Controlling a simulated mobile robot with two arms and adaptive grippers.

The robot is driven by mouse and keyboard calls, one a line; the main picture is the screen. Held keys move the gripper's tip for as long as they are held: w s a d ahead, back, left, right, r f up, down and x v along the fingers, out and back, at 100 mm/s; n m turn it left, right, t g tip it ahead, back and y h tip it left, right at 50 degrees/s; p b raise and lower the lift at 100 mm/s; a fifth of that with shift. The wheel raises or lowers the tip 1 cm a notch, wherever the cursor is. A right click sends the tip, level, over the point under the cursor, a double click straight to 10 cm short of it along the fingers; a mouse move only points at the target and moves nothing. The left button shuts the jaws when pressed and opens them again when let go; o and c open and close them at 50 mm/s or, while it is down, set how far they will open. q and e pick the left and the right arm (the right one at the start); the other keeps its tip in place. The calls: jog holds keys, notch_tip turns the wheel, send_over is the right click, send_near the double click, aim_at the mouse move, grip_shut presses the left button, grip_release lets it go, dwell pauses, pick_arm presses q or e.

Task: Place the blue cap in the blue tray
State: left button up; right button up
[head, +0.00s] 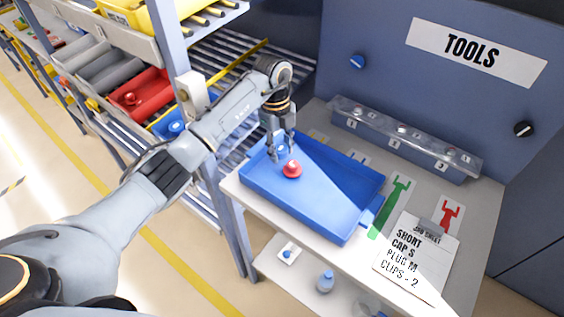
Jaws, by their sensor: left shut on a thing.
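The blue tray (318,222) lies on the light bench top. My left gripper (282,153) reaches down over the left part of the tray. Its fingers are shut on a small blue thing, which looks like the blue cap (283,149), mostly hidden between the fingers. I cannot tell whether the cap touches the tray floor. A red cap (292,169) sits in the tray just beside the fingertips. My right gripper is not in view.
A job sheet clipboard (416,257) and a green tool outline (391,205) lie right of the tray. A clear-covered rack (403,137) stands behind it. Shelving with red (142,100) and blue bins is at left. A lower shelf holds a bottle (325,282).

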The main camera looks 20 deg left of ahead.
aim_at(280, 157)
pick_arm(q)
notch_tip(280, 157, down, 3)
jog(key=shift+s+f+b, duration=0.1)
jog(key=shift+f+b, duration=0.05)
jog(key=shift+b, duration=1.05)
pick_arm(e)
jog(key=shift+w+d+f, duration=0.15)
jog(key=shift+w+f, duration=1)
pick_arm(q)
jog(key=o, duration=1)
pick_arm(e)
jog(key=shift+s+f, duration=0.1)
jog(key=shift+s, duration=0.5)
